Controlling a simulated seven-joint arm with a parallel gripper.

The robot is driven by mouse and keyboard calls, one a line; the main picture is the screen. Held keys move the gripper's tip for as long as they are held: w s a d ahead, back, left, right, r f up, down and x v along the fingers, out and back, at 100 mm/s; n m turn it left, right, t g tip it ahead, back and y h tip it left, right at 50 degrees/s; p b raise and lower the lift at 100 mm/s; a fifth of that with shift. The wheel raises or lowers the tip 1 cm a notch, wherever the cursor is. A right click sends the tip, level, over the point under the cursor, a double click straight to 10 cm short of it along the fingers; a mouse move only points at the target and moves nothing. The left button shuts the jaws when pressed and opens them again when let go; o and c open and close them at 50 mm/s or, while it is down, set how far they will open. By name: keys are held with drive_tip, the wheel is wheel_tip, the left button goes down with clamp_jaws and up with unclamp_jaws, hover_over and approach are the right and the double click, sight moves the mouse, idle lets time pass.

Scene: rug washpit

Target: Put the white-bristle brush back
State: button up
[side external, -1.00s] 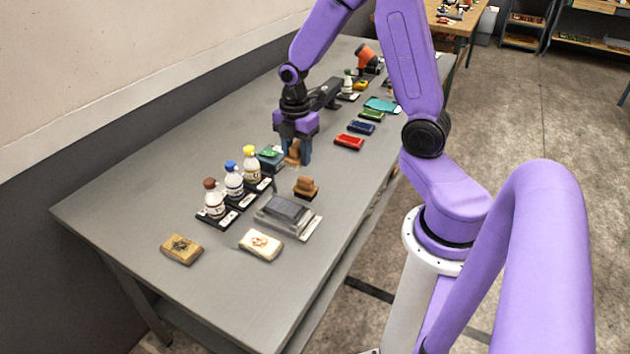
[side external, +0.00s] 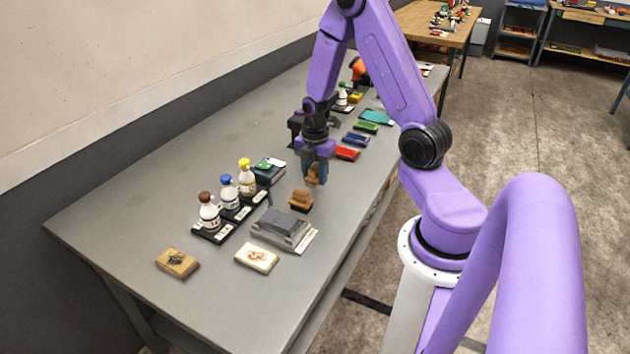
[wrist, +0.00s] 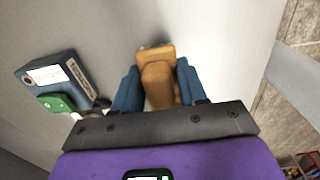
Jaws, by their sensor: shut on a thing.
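My gripper (side external: 316,172) is shut on a brown wooden brush (side external: 313,177) and holds it above the table, behind and slightly right of a second brown brush. In the wrist view, the held brush (wrist: 157,72) sits between the blue fingers of my gripper (wrist: 158,84). Its bristles are mostly hidden, so their colour is not clear now. The second brown brush (side external: 301,200) rests on the table behind a grey block on a pale labelled base (side external: 296,243).
Several capped bottles (side external: 228,192) stand on black labelled bases to the left. A dark box with a green top (side external: 268,170) is behind them; it also shows in the wrist view (wrist: 50,75). A cream block (side external: 257,257) and a tan block (side external: 177,263) lie in front. A red item (side external: 347,153) lies behind right.

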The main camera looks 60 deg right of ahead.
drive_tip(key=shift+f, duration=1.25)
drive_tip(key=shift+f, duration=0.15)
drive_tip(key=o, duration=1)
